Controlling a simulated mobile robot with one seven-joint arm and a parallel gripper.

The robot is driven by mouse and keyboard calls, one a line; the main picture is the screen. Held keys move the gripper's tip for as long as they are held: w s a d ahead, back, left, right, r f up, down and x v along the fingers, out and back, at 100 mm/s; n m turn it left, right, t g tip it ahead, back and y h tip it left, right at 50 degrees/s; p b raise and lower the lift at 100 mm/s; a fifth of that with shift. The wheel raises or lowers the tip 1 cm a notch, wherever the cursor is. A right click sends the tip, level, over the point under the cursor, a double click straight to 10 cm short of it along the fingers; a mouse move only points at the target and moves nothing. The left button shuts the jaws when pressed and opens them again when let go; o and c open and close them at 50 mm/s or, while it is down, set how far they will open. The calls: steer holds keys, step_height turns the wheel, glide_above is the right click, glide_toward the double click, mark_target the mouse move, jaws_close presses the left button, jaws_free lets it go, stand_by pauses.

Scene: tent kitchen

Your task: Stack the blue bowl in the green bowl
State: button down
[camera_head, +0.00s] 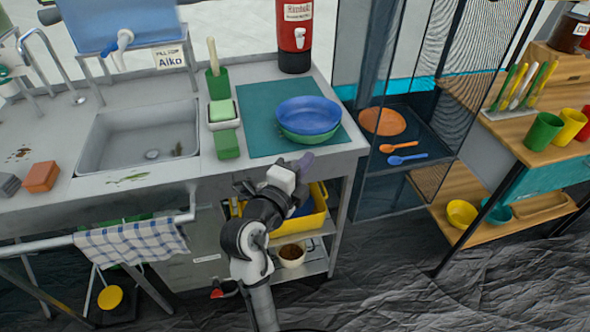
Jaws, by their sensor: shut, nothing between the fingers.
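The blue bowl (308,112) sits upright inside the green bowl (309,137), which shows as a green rim and side below it. Both rest on a teal mat (258,136) at the right end of the steel counter. My gripper (305,162) is at the counter's front edge, just in front of the bowls and apart from them. It is shut and empty. My arm and wrist hide part of its fingers.
A sink (142,135) is left of the mat, with a sponge holder (223,114) and green block (227,144) between them. A mesh cabinet (403,158) and wooden shelf (522,150) are right. A yellow bin (312,220) is below the counter.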

mark_target(311, 131)
steer(key=w+p, duration=0.1)
steer(key=w, duration=0.3)
steer(key=w+d+p, duration=0.1)
steer(key=w, duration=0.2)
steer(key=shift+r+p, duration=0.2)
steer(key=shift+p, duration=0.1)
steer(key=shift+w+a+f, duration=0.15)
steer(key=shift+w, duration=0.2)
steer(key=shift+w+a+f+b, duration=0.2)
steer(key=shift+w+b, duration=0.2)
steer(key=shift+b, duration=0.4)
steer(key=shift+w+a+r+b, duration=0.1)
steer(key=shift+w+a+b, duration=0.05)
steer(key=shift+w+b, duration=0.45)
steer(key=shift+r, duration=0.1)
steer(key=shift+s, duration=0.15)
